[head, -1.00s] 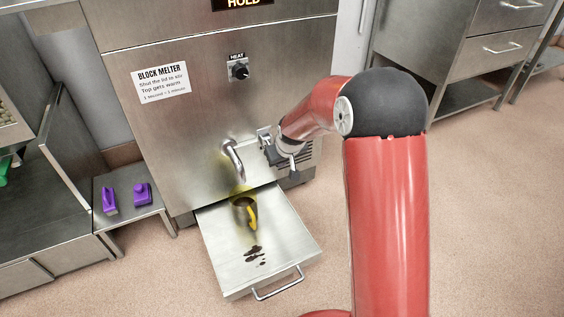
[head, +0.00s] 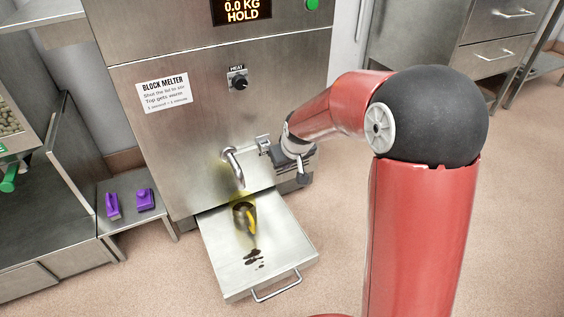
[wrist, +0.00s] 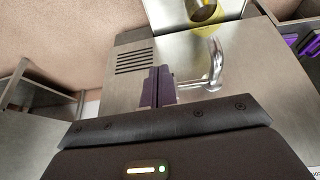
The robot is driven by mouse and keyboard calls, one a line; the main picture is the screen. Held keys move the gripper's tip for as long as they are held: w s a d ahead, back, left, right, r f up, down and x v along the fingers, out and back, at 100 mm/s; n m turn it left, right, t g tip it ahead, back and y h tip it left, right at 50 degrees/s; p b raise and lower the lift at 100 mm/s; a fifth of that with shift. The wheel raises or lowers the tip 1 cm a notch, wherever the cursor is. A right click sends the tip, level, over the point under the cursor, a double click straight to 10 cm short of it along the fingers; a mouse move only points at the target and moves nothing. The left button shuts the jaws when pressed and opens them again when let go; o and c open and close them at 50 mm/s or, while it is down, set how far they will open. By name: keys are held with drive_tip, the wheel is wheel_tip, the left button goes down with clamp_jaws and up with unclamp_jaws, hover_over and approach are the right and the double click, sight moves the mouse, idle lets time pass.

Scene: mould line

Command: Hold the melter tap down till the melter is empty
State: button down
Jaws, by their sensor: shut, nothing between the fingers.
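The block melter (head: 195,130) is a steel cabinet whose display (head: 241,12) reads 0.0 KG HOLD. Its curved spout (head: 233,166) points down over a drawer-like tray (head: 285,245). My gripper (head: 268,150) is at the melter front, just right of the spout. In the wrist view its fingers (wrist: 157,87) are shut and empty, beside the spout (wrist: 216,62). The tap lever cannot be clearly told apart from my gripper.
A HEAT knob (head: 238,82) and a green button (head: 312,4) are on the melter front. Two purple things (head: 144,199) lie on a low steel bench (head: 127,223) at left. A drawer cabinet (head: 490,45) stands at back right. The floor at right is clear.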

drive_tip(key=shift+s+d+r, duration=0.2)
drive_tip(key=shift+s+r, duration=0.3)
drive_tip(key=shift+s, duration=0.1)
drive_tip(key=shift+s+d+r, duration=0.15)
drive_tip(key=shift+s+r, duration=0.35)
drive_tip(key=shift+s, duration=0.1)
